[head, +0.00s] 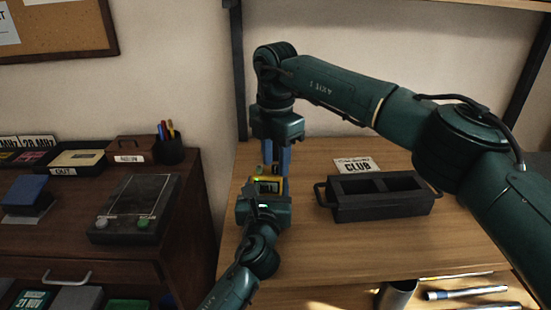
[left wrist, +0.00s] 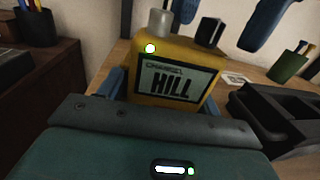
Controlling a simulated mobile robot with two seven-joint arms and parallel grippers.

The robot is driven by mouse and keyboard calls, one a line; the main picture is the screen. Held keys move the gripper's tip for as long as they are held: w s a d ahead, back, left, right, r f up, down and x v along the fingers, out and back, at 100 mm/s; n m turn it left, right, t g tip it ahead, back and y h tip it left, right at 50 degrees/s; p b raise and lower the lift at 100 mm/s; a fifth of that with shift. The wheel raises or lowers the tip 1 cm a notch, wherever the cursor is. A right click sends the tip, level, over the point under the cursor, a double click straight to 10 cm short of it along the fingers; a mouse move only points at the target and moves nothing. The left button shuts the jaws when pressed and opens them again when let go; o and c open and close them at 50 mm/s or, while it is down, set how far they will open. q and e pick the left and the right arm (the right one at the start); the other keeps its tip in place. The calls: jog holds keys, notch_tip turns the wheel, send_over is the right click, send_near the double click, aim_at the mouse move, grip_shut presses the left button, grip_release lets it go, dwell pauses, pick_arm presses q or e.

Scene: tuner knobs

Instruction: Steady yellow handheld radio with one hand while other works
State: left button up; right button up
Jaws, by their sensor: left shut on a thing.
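The yellow handheld radio (head: 270,186) stands upright in the middle of the head view. In the left wrist view the radio (left wrist: 148,55) shows a screen (left wrist: 172,83) reading "HILL" and a green light. A pale grey knob (left wrist: 160,23) and a dark knob (left wrist: 209,32) are on its top. My left gripper (head: 264,196) is shut on the radio's body, with a blue finger at each side. My right gripper (head: 277,160) points down from above, just behind the radio. Its blue fingers are apart and empty in the left wrist view, clear of the knobs.
A black two-compartment caddy (head: 382,207) with handles stands on the wooden table, right of the radio. A "CLUB" card (head: 352,165) lies behind it. A dark cabinet on the left holds a flat device (head: 131,222) and a pen cup (head: 171,151). Metal tubes lie on a lower shelf.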

jog(key=shift+f, duration=0.2)
grip_shut()
dwell(0.3)
